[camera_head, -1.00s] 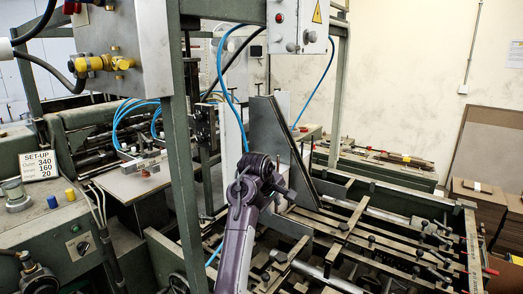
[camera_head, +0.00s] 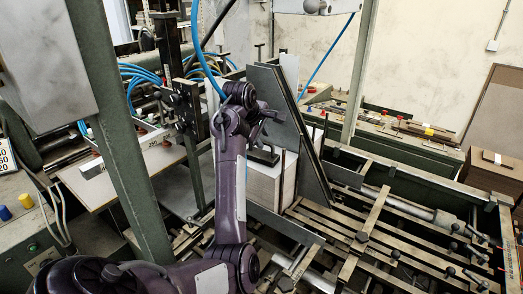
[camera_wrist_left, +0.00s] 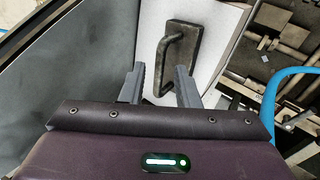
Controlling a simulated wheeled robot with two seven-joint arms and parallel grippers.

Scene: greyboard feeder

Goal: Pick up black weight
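The black weight (camera_wrist_left: 180,48) is a dark, worn block with a bar handle. In the left wrist view it lies on white board at the top middle, just beyond my fingertips. In the head view the weight (camera_head: 263,156) shows partly behind my arm, on top of a stack of boards (camera_head: 268,185). In the head view my wrist hides part of the weight. My right gripper is not in view.
A tall grey plate (camera_head: 290,120) stands close beside the stack. A green post (camera_head: 118,140) rises left of my arm. Blue hoses (camera_head: 135,85) hang nearby, and a blue hose (camera_wrist_left: 285,78) shows at the wrist view's right. The slatted feeder bed (camera_head: 400,240) lies to the right.

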